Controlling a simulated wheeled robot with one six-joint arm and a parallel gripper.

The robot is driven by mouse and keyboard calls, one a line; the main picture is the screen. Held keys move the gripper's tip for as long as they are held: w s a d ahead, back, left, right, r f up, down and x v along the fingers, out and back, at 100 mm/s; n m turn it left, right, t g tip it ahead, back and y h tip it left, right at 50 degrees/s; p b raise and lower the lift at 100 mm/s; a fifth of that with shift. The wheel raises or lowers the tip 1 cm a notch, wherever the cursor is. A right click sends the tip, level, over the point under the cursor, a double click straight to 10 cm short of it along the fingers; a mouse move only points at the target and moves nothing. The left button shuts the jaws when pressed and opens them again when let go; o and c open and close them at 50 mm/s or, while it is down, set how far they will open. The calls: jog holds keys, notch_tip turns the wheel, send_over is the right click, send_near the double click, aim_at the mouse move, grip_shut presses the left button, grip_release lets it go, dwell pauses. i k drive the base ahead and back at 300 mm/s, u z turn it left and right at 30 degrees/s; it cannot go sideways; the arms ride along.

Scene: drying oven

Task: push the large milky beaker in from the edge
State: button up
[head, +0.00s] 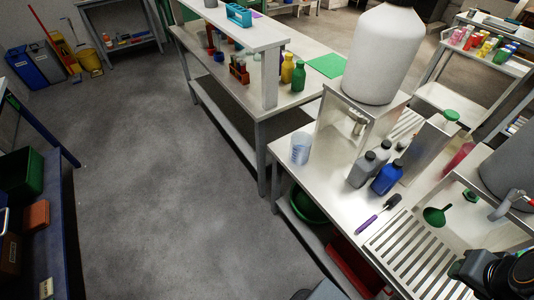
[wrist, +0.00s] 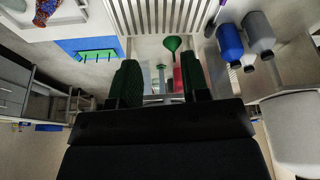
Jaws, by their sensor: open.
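The large milky beaker (head: 300,148) is a translucent, bluish-white cup. It stands upright at the left edge of the steel bench (head: 292,180) in the head view, close to the corner. I cannot make it out in the wrist view. My gripper (wrist: 160,82) is open in the wrist view, with two dark green padded fingers apart and nothing held between them. In the head view, my dark gripper and wrist show at the bottom right corner, far from the beaker and over the near end of the bench.
Grey bottles (head: 362,170) and a blue bottle (head: 387,178) stand right of the beaker. A large white container (head: 369,55) stands behind on a raised steel stand. A purple-handled brush (head: 378,215), green funnel (head: 436,215) and slatted rack (head: 412,252) lie nearer. Open floor is left.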

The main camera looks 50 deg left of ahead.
aim_at(300, 145)
jog(key=u, duration=1.5)
jog(key=k, duration=0.4)
jog(key=u, duration=1.9)
jog(key=i, duration=0.8)
jog(key=z, duration=0.7)
jog(key=i, duration=0.5)
jog(key=z, duration=0.5)
